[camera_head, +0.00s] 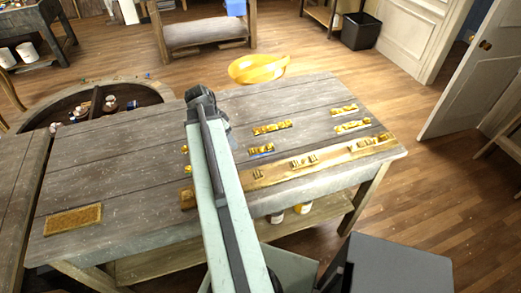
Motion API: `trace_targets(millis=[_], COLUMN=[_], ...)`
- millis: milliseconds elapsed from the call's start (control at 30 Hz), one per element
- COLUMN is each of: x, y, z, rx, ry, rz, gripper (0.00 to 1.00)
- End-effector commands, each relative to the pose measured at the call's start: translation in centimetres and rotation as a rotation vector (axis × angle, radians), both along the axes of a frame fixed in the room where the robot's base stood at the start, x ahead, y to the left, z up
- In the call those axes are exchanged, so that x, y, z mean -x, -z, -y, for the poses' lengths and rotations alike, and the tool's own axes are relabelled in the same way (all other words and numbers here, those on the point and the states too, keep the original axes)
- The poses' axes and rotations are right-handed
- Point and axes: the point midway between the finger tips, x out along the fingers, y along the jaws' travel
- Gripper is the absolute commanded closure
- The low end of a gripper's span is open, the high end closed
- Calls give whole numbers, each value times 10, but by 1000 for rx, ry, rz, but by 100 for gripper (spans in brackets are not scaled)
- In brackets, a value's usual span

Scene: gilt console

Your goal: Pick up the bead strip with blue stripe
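The bead strip with a blue stripe (261,149) lies on the grey plank table (130,165), just right of my arm. It is a short gold strip with a blue patch on it. My gripper (204,98) is at the far end of my raised arm, to the upper left of the strip and apart from it in the picture. Its fingers are not clear, so I cannot tell whether it is open or shut. My arm hides part of the table and part of some small gold pieces left of it.
Other gold bead strips lie nearby: one behind (271,128) and several to the right (351,126). A long gilt board (325,157) runs along the front edge. A gold mat (73,219) lies at left. The left tabletop is mostly clear. A yellow basin (258,69) is beyond the table.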

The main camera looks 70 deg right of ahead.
Motion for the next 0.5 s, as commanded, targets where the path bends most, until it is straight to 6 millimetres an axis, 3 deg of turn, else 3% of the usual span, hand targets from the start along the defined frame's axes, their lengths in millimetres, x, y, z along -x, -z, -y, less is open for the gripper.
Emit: trace_targets(millis=[33,100,200,367,500], x=[29,58,81,86,90], y=[-2,-4,-6,-3,14], z=[19,36,47,49,52], rx=[26,57,84,91,89], ry=[107,223,314,336,335], rz=[3,6,8,9,9], gripper=[44,44,44,44,44])
